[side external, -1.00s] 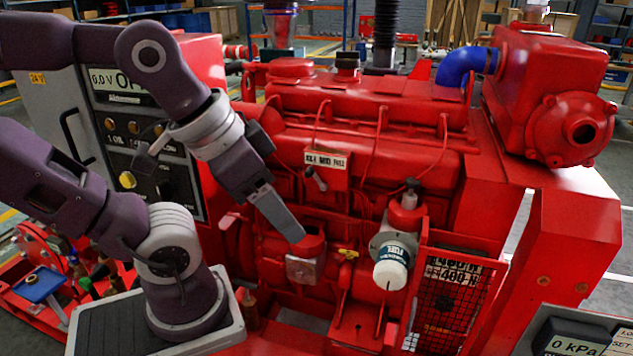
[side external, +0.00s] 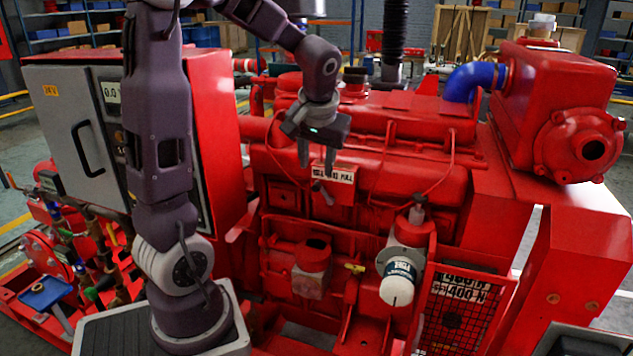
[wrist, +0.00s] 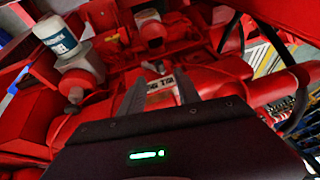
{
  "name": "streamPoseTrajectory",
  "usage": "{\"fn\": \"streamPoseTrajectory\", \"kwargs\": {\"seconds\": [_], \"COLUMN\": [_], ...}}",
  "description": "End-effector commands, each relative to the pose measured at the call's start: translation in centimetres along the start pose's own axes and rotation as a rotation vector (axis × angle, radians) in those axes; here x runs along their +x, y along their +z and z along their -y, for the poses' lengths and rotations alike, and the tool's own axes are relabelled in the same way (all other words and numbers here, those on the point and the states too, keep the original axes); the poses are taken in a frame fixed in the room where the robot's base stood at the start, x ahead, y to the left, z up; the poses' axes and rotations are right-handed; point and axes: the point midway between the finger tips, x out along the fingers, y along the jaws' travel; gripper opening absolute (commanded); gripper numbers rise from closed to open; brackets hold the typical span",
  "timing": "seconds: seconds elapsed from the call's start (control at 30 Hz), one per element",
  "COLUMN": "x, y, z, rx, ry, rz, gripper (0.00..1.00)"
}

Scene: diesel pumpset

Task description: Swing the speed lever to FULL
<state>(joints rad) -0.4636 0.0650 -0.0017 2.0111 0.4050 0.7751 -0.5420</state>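The speed lever (side external: 323,193) is a small grey lever with a dark end on the red engine, just below a white plate (side external: 333,174) lettered IDLE, MID and FULL. The lever tilts up and to the left, toward the IDLE side. My gripper (side external: 317,163) points down above the lever, in front of the plate's upper left. Its two fingers are apart with nothing seen between them. In the wrist view my open fingers (wrist: 158,95) frame the plate (wrist: 161,86); the lever cannot be made out there.
A white-capped fuel filter (side external: 398,283) projects at the lower right of the lever. Thin red fuel pipes run down the engine on both sides of the plate. A grey control cabinet (side external: 75,125) stands at the left. A mesh guard (side external: 455,315) is at the lower right.

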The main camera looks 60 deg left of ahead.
Motion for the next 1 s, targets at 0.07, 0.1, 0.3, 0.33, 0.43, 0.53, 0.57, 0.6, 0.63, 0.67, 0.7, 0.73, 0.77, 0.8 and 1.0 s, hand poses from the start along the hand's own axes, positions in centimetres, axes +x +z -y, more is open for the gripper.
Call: {"fn": "streamPoseTrajectory", "kwargs": {"seconds": [0.07, 0.1, 0.3, 0.33, 0.43, 0.53, 0.57, 0.6, 0.63, 0.67, 0.7, 0.73, 0.77, 0.8, 1.0], "x": [1.4, 2.2, 5.7, 6.0, 6.6, 6.7, 6.7, 6.6, 6.6, 6.6, 6.6, 6.6, 6.6, 6.6, 6.6], "y": [0.1, 0.2, 0.2, 0.2, 0.1, 0.1, 0.1, 0.1, 0.1, 0.1, 0.1, 0.1, 0.1, 0.2, 0.2], "z": [0.1, 0.1, 0.0, 0.0, -0.1, -0.1, -0.1, -0.1, -0.1, -0.1, -0.1, -0.1, -0.1, -0.1, -0.1], "rx": [-0.001, 0.001, 0.002, 0.002, 0.002, 0.002, 0.002, 0.002, 0.002, 0.002, 0.003, 0.003, 0.003, 0.003, 0.003], "ry": [-0.003, -0.003, -0.001, -0.001, 0.001, 0.001, 0.001, 0.001, 0.001, 0.001, 0.001, 0.002, 0.002, 0.002, 0.001], "rz": [0.006, 0.007, 0.005, 0.005, 0.003, 0.002, 0.002, 0.002, 0.002, 0.002, 0.002, 0.002, 0.002, 0.002, 0.002], "gripper": [0.39, 0.39, 0.39, 0.39, 0.39, 0.39, 0.39, 0.39, 0.39, 0.37, 0.30, 0.24, 0.18, 0.10, 0.00]}}
